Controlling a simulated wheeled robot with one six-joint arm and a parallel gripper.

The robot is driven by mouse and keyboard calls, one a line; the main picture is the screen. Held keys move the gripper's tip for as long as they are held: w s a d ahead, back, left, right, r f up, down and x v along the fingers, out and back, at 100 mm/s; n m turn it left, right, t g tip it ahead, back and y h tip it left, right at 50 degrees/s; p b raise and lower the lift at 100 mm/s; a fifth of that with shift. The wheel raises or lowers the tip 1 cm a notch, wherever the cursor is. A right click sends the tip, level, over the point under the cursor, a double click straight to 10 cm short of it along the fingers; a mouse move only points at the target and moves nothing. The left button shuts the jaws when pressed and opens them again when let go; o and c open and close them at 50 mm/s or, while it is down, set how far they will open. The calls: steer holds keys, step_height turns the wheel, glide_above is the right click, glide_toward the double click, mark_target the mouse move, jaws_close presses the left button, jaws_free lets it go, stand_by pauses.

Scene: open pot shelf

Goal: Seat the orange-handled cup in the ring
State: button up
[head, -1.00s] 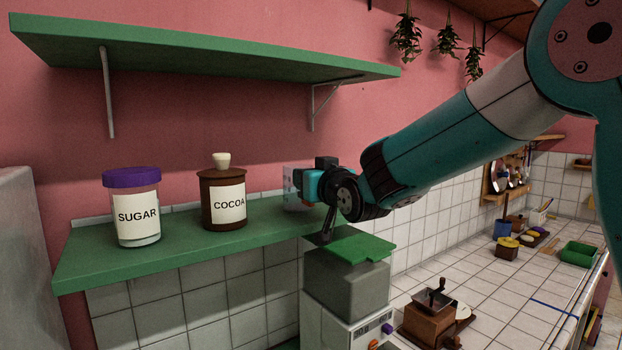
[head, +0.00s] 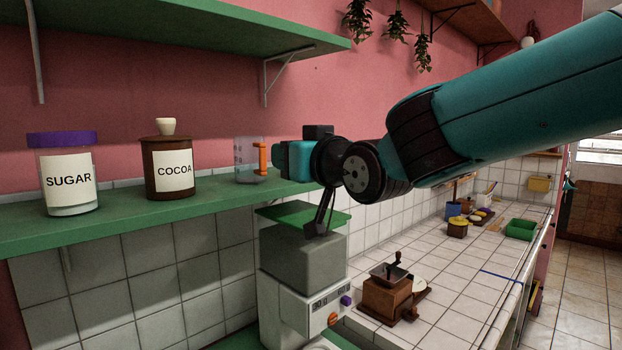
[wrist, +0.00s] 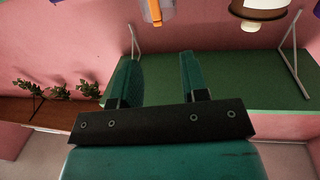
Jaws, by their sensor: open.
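The cup (head: 246,163) is clear, with an orange handle (head: 262,158) on its right side. It stands upright on the green shelf, right of the cocoa jar. My gripper (head: 282,160) is just right of the handle in the head view, pointing at it. In the wrist view my gripper (wrist: 157,75) has its two teal fingers apart with nothing between them. There the orange handle (wrist: 152,10) is at the top edge, beyond the fingertips, with the cup (wrist: 140,8) partly cut off. I cannot make out a ring in either view.
The sugar jar (head: 68,180) and cocoa jar (head: 168,172) stand on the green shelf (head: 110,208). Another green shelf (head: 180,30) hangs above. A grey machine (head: 300,262) is below my gripper. A wooden grinder (head: 388,295) stands on the tiled counter.

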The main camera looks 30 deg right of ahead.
steer(key=s+p, duration=0.1)
steer(key=s, duration=0.1)
steer(key=s+d+p, duration=0.1)
steer(key=s, duration=0.1)
steer(key=shift+s, duration=0.4)
steer(key=shift+a, duration=0.1)
steer(key=s+a+f+n+g+y, duration=0.1)
steer(key=a+f+g, duration=0.1)
steer(key=f+g, duration=0.15)
steer(key=s+a+f+g, duration=0.2)
steer(key=f, duration=0.3)
steer(key=s+a+f+n+g, duration=0.1)
steer(key=s+f+n+g, duration=0.1)
steer(key=s+f+g, duration=0.3)
steer(key=s+a+f+n+g, duration=0.2)
steer(key=s+f+g, duration=0.4)
steer(key=s, duration=0.7)
steer(key=shift+g, duration=0.65)
steer(key=shift+o, duration=0.4)
